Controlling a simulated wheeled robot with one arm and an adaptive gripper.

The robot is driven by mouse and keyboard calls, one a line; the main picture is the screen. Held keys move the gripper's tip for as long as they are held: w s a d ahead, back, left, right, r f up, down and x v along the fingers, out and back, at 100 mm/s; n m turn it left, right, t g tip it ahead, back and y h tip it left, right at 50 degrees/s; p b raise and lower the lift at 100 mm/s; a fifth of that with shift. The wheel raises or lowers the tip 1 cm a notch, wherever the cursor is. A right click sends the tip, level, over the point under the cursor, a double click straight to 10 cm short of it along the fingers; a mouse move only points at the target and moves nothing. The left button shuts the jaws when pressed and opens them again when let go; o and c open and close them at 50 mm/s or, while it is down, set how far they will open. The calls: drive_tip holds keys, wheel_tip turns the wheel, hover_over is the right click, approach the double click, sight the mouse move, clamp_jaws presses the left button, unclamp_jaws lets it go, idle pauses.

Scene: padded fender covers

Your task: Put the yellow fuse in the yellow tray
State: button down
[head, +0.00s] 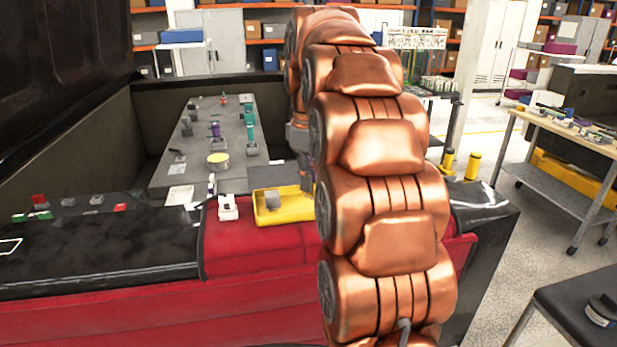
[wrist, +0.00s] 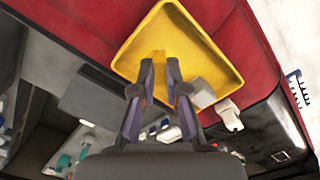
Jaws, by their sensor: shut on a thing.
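The yellow tray (head: 297,212) lies on the red padded cover, partly hidden behind my arm in the head view. In the wrist view the tray (wrist: 205,45) fills the upper middle. My gripper (wrist: 160,64) is over the tray, its fingertips shut on a small yellow piece, the yellow fuse (wrist: 159,56), which barely stands out against the tray. I cannot tell whether the fuse touches the tray floor. In the head view my gripper (head: 306,183) shows at the tray's right part, and the fuse is hidden there. A grey block (wrist: 203,93) sits inside the tray.
A white switch-like part (head: 228,207) stands on the red cover just left of the tray. A grey board (head: 200,165) behind carries several small parts and a round yellow-topped tin (head: 218,161). A black pad (head: 110,243) lies at left. A workbench (head: 575,135) stands at right.

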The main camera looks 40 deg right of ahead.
drive_tip(key=shift+f+b, duration=0.5)
drive_tip(key=shift+f, duration=0.4)
drive_tip(key=c, duration=1.1)
unclamp_jaws()
drive_tip(key=shift+c, duration=0.4)
drive_tip(key=c, duration=0.3)
drive_tip(key=shift+r, duration=0.1)
drive_tip(key=shift+r+p, duration=1.75)
drive_tip(key=shift+r, duration=1.7)
